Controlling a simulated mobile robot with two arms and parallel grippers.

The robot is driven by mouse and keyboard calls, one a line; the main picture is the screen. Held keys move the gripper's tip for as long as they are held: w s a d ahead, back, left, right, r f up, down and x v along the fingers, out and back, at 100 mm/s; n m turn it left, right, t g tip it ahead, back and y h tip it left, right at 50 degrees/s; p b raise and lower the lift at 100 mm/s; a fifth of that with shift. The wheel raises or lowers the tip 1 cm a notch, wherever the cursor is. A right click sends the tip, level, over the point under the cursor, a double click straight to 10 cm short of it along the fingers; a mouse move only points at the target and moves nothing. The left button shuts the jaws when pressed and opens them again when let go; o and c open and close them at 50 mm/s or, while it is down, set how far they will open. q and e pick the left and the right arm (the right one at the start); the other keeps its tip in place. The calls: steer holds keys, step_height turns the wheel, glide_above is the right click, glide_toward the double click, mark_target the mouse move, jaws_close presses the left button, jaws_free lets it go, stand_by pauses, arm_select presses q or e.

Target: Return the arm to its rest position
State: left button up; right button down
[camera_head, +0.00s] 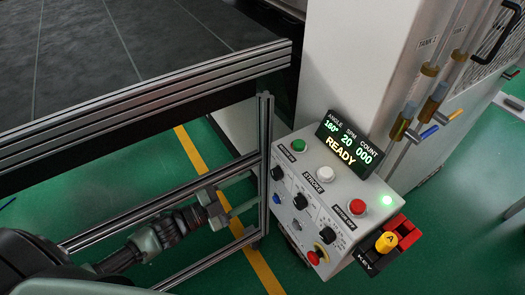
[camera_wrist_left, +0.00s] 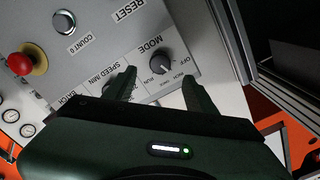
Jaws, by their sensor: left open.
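My left arm comes in from the lower left in the head view. Its gripper (camera_head: 228,198) is beside an upright metal post, left of the white control box (camera_head: 312,180). The left wrist view shows the two dark fingers (camera_wrist_left: 160,80) apart, with nothing held between them. A black MODE knob (camera_wrist_left: 162,60) on the panel appears just beyond the gap between the fingertips. Whether a finger touches the panel cannot be told. My right gripper is not in view.
The metal frame's post (camera_head: 265,150) and lower rail (camera_head: 200,262) stand close around my left arm. A display (camera_head: 347,150) reads READY. Green floor (camera_head: 450,215) lies open at right.

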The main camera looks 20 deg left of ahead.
arm_select(q)
steer(key=shift+f, duration=0.1)
steer(key=a+f+n+y, duration=0.3)
steer(key=f, duration=0.5)
steer(key=a+f+n+y, duration=0.2)
steer(key=a+f+y, duration=0.15)
steer(key=f, duration=0.45)
steer(key=s+a+f+n+g+y, duration=0.2)
steer(key=s+f, duration=0.3)
steer(key=f, duration=0.3)
steer(key=s+a+f+n+g+y, duration=0.1)
steer(key=s+f+n+g, duration=0.15)
steer(key=s+f, duration=0.4)
steer(key=s+d+f+n+g, duration=0.1)
steer(key=s+f+g, duration=0.2)
steer(key=s+f, duration=0.2)
steer(key=s+d+f+n+g+y+b, duration=0.1)
steer(key=s+f, duration=0.5)
steer(key=s, duration=0.6)
steer(key=s+d+f+n+g, duration=0.1)
steer(key=s+d+f+g, duration=0.2)
steer(key=s+f, duration=0.3)
steer(key=s+g, duration=0.1)
steer(key=s, duration=0.2)
steer(key=shift+d+n+g, duration=0.25)
steer(key=shift+n+g, duration=0.1)
steer(key=shift+w+f+y, duration=0.1)
steer(key=shift+y, duration=0.15)
steer(key=shift+c, duration=0.4)
